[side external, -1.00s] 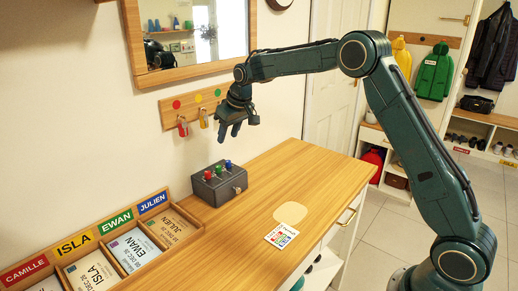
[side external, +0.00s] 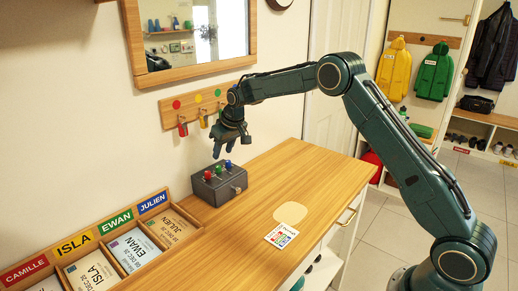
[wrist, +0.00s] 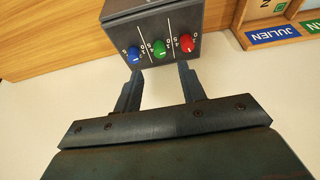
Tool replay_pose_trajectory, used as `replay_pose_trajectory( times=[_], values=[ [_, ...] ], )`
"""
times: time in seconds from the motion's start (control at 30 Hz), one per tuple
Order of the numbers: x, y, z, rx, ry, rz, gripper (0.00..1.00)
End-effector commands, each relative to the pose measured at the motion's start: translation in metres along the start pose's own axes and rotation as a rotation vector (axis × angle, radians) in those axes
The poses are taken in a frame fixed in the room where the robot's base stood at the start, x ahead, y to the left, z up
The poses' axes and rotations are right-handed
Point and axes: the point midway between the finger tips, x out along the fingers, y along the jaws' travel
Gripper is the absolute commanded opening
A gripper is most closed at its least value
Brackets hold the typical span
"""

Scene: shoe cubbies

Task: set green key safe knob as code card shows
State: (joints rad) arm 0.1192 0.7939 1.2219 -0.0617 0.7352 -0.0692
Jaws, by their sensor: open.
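The grey key safe (side external: 218,186) stands on the wooden counter by the wall, with red (side external: 207,175), green (side external: 219,169) and blue (side external: 228,163) knobs on its top. In the wrist view the green knob (wrist: 158,46) sits between the blue knob (wrist: 133,54) and the red knob (wrist: 187,43), with small numbers around them. My gripper (side external: 231,148) hangs just above the safe. In the wrist view my gripper (wrist: 159,72) is open and empty, its fingertips short of the green knob. The code card (side external: 281,236) lies flat on the counter; its coloured marks are too small to read.
A tray with name-labelled compartments (side external: 168,200) stands left of the safe. Keys hang from a wall rack (side external: 178,103) behind my gripper, below a mirror (side external: 195,35). A pale pad (side external: 291,213) lies by the card. The counter's right part is clear.

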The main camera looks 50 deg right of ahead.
Motion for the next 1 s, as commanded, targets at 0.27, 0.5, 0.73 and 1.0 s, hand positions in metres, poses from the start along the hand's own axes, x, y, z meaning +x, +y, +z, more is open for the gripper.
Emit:
replay_pose_trajectory(
  times=[0.27,0.5,0.73,1.0],
  values=[
    [0.042,0.0,0.001,0.0,-0.002,0.0,0.41],
    [0.066,0.0,0.0,0.0,0.0,0.0,0.41],
    [0.074,0.0,0.0,0.0,0.0,0.0,0.41],
    [0.074,0.0,0.0,0.0,0.001,0.0,0.39]
  ],
)
